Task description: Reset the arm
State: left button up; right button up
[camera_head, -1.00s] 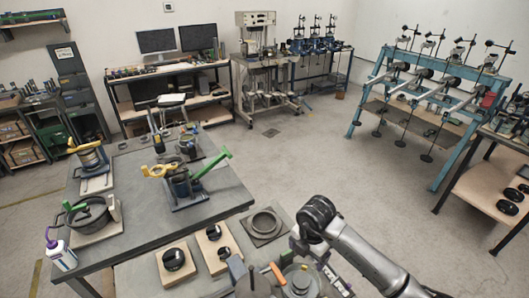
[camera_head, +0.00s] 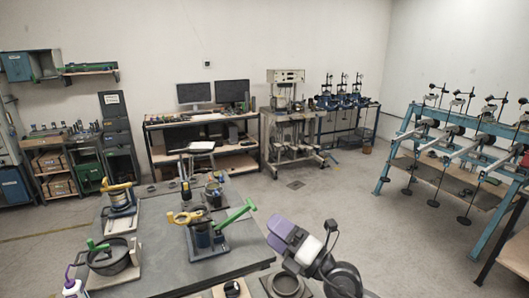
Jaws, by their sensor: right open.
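My right arm comes in at the bottom right, with a round dark joint low in the picture. My right gripper (camera_head: 287,238), with purple and white parts at the arm's end, is raised in front of the near table's right edge. It is open and I see nothing held in it. Its fingers are hard to make out at this angle.
A ring on a plate (camera_head: 287,284) lies near my arm. A blue lever frame (camera_head: 400,150) stands right. Floor between is clear.

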jog(key=s+d+r+m+t+h, duration=0.2)
jog(key=d+r+m+t+h, duration=0.5)
jog(key=r+m+t, duration=0.45)
jog(key=s+d+f+m+g+h, duration=0.1)
jog(key=d+f+m+h, duration=0.2)
jog(key=d+m+h, duration=0.8)
jog(key=s+f+m+g, duration=0.2)
jog(key=s+f+g, duration=0.25)
jog(key=f, duration=0.45)
jog(key=s+a+f+m+g+y, duration=0.1)
jog(key=s+f+m+g, duration=0.15)
jog(key=s+f, duration=0.45)
jog(key=s+f+m+g, duration=0.2)
jog(key=s+f+g, duration=0.25)
jog(key=f, duration=0.55)
jog(key=s+f+g, duration=0.2)
jog(key=s+f, duration=0.4)
jog(key=s, duration=0.2)
jog(key=s+d+f+m+g, duration=0.1)
jog(key=s+f+g, duration=0.2)
jog(key=s+f, duration=0.4)
jog(key=s+d+f+m+g, duration=0.1)
jog(key=s+f+g, duration=0.2)
jog(key=s+f, duration=0.4)
jog(key=shift+s+f, duration=0.2)
jog(key=shift+s, duration=0.75)
notch_tip(320, 180, up, 22)
jog(key=p, duration=2.1)
jog(key=shift+w+f, duration=0.2)
jog(key=shift+w, duration=0.15)
